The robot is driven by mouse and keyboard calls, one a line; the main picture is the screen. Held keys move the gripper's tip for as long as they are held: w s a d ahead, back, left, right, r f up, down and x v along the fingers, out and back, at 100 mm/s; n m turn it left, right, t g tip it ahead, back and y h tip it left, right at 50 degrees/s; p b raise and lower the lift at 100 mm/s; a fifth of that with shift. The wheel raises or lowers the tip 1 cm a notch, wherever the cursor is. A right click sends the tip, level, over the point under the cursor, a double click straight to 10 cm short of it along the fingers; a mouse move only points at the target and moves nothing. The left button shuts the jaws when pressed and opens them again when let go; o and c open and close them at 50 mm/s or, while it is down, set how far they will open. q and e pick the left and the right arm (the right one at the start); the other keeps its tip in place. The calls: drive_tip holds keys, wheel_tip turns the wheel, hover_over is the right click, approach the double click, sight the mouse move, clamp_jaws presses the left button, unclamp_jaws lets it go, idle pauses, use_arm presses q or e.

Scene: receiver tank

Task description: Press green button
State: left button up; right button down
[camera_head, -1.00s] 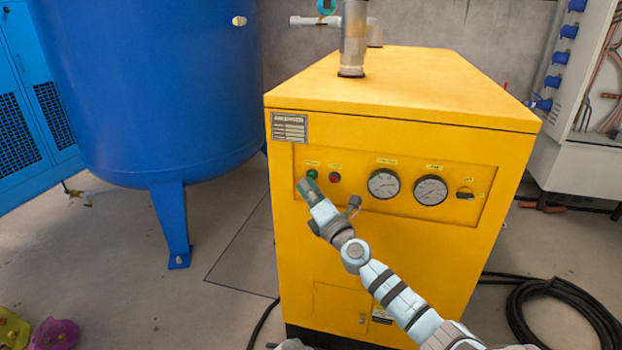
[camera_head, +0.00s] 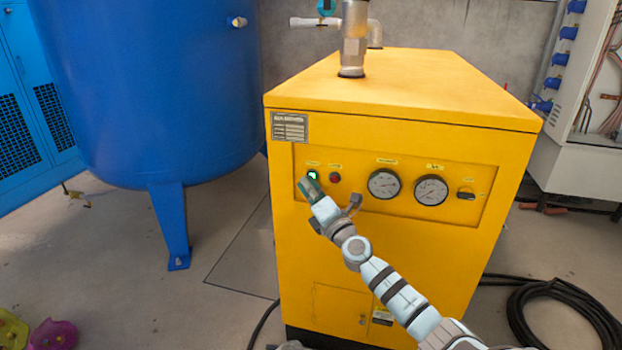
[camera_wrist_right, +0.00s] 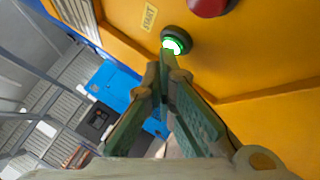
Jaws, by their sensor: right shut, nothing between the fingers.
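The green button (camera_head: 312,175) is on the front panel of the yellow machine (camera_head: 380,260), left of the red button (camera_head: 335,177). It is lit bright green. In the right wrist view the green button (camera_wrist_right: 172,46) glows inside a dark ring, beside a "START" label. My right gripper (camera_head: 308,184) is shut and empty, its fingertips at the lower edge of the button. In the wrist view the right gripper's fingertips (camera_wrist_right: 162,62) meet just below the button and seem to touch it or nearly so.
Two round gauges (camera_head: 407,187) and a black switch (camera_head: 465,194) sit right of the buttons. A blue tank (camera_head: 150,90) stands at the left. A black hose (camera_head: 560,300) lies coiled on the floor at the right. A metal pipe (camera_head: 353,40) rises from the machine's top.

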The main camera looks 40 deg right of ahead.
drive_tip(key=shift+s+a+p, duration=0.55)
drive_tip(key=shift+a, duration=0.15)
drive_tip(key=shift+a, duration=0.1)
drive_tip(key=s+a+p, duration=0.1)
drive_tip(key=a, duration=0.1)
drive_tip(key=s+a+p, duration=0.1)
drive_tip(key=a, duration=0.1)
drive_tip(key=shift+s, duration=0.4)
idle(0.7)
